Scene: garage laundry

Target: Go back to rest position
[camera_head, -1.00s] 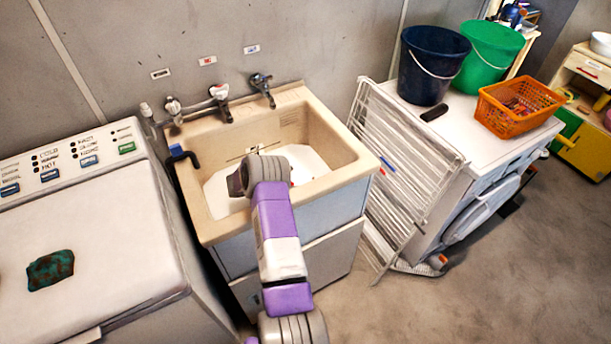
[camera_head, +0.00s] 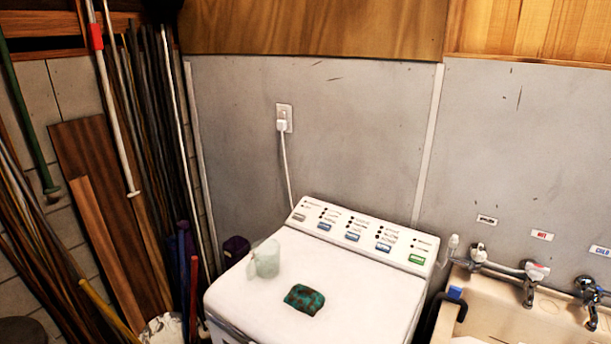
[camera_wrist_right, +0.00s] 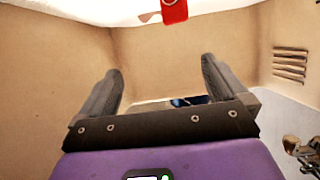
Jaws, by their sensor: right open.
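My right gripper (camera_wrist_right: 162,85) shows in the right wrist view. Its two dark fingers are apart with nothing between them. Beige walls like those of the sink basin (camera_wrist_right: 55,60) surround it. The sink (camera_head: 500,305) is at the lower right of the head view, cut off by the frame edge. Neither arm shows in the head view, and my left gripper is in no view.
A white washing machine (camera_head: 365,275) carries a dark green cloth (camera_head: 304,299) and a pale translucent cup (camera_head: 266,258). Poles and boards (camera_head: 110,190) lean at the left. Taps (camera_head: 530,280) stand behind the sink. A red object (camera_wrist_right: 174,11) is at the wrist view's top.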

